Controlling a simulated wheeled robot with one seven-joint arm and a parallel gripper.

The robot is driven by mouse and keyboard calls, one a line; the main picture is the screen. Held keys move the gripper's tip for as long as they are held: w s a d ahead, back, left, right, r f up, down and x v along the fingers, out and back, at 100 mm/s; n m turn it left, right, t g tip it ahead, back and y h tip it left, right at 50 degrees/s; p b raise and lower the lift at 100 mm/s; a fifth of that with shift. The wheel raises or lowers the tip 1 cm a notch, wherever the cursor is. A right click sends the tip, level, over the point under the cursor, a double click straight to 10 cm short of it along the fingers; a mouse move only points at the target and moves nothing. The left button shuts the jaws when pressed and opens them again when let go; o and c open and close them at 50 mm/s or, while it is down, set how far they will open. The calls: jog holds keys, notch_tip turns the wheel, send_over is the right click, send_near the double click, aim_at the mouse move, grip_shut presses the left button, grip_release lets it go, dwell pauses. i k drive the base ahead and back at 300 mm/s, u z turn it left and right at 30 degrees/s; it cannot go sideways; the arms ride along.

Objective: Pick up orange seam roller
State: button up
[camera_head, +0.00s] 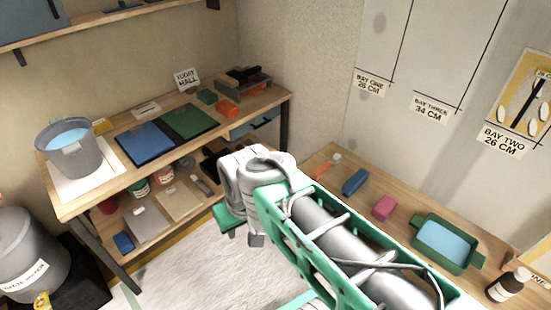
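A small orange tool with a pale end (322,171), looking like the orange seam roller, lies on the right-hand wooden bench (405,206) near its far left end. My arm's links partly cover the bench edge in front of it. My arm reaches up from the lower right, and its wrist end (234,221) hangs over the floor between the two benches, left of the roller and apart from it. The fingers are too hidden to tell open from shut. I see nothing held.
Along the right bench lie a blue block (355,182), a pink block (384,207), a green tray of blue liquid (446,243) and a dark bottle (507,286). The left bench (75,203) holds a grey bucket (78,158), blue and green mats and an orange block (228,108).

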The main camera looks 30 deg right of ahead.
aim_at(316, 174)
jog(key=u, duration=0.2)
jog(key=i, duration=1.05)
